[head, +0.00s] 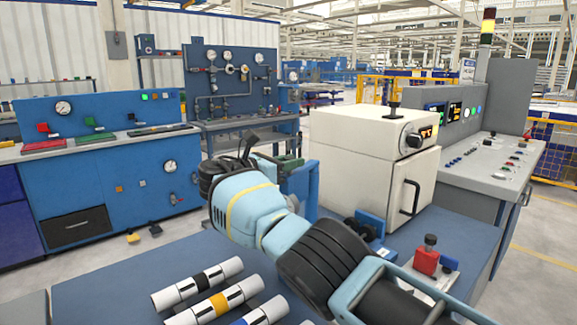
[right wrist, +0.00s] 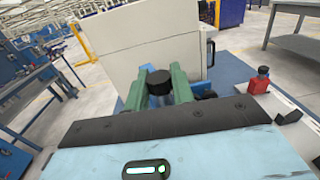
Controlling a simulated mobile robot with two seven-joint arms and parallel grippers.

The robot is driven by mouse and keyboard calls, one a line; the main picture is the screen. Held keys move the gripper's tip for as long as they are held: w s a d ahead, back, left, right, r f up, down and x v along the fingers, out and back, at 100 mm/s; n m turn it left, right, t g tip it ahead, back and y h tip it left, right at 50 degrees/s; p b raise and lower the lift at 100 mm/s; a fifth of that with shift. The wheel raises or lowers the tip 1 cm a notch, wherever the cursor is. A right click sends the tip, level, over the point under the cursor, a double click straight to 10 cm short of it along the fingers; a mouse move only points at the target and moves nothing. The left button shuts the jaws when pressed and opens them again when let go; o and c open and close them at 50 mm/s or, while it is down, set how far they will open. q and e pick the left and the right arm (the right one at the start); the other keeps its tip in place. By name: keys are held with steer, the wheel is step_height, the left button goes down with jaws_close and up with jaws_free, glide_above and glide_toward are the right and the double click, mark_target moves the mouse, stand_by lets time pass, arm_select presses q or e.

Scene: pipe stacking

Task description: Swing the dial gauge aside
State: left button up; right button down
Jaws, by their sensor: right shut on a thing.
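My right gripper (head: 282,163) reaches over the blue table in the head view, mostly behind my own wrist. In the right wrist view its green fingers (right wrist: 162,75) are shut on a black round piece (right wrist: 158,78), in front of the white cabinet. I cannot tell whether this piece belongs to the dial gauge, as no dial face shows there. A blue upright bracket (head: 301,187) stands beside the gripper in the head view. My left gripper is not in view.
Banded white pipes (head: 198,284) lie at the front of the blue table (head: 95,290). A white cabinet (head: 370,150) with a black door handle stands right of the gripper. A blue bench (head: 110,180) with gauges stands at the left.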

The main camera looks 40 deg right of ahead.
steer(key=shift+d, duration=0.1)
stand_by(0.4)
steer(key=c, duration=1.2)
jaws_free()
steer(key=shift+a, duration=0.55)
steer(key=a+b, duration=0.2)
steer(key=a, duration=0.4)
steer(key=shift+a, duration=0.35)
